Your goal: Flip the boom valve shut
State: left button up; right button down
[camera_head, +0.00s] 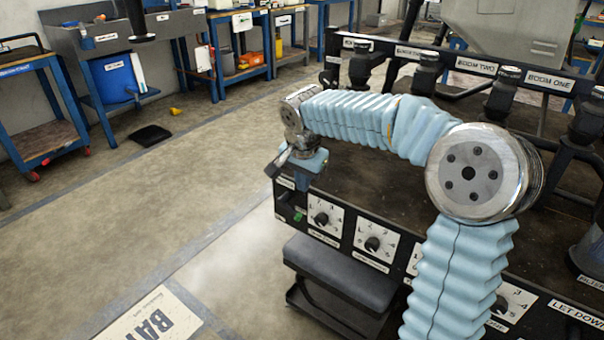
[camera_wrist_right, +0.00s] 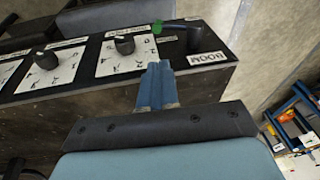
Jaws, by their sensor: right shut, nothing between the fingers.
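The boom valve shows in the right wrist view as a dark lever (camera_wrist_right: 180,29) with a green piece at its left end, beside a white BOOM label (camera_wrist_right: 207,58) on the black panel. In the head view its green piece (camera_head: 298,216) shows at the panel's left end, partly in shadow below my right gripper (camera_head: 281,170). I see no contact with the lever. My left gripper is not in view.
Several dial knobs (camera_head: 372,244) line the black panel to the right of the valve. A dark padded seat (camera_head: 340,272) stands below the panel. Black upright fittings (camera_head: 506,90) stand behind my right arm. The floor (camera_head: 150,220) to the left is largely clear.

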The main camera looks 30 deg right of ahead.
aim_at(299, 213)
jog(key=x, duration=0.2)
jog(key=a+x, duration=0.1)
jog(key=x, duration=0.4)
jog(key=shift+a+f, duration=0.1)
jog(key=shift+a, duration=0.1)
jog(key=shift+w+a+f, duration=0.15)
jog(key=shift+w+f, duration=0.05)
jog(key=shift+f, duration=0.2)
jog(key=f+b, duration=0.1)
jog(key=b, duration=0.2)
jog(key=f+t+b, duration=0.1)
jog(key=b, duration=0.2)
jog(key=shift+s+y, duration=0.25)
jog(key=shift+y, duration=0.05)
jog(key=shift+s+f+b, duration=0.1)
jog(key=shift+f+b, duration=0.45)
jog(key=shift+b, duration=0.5)
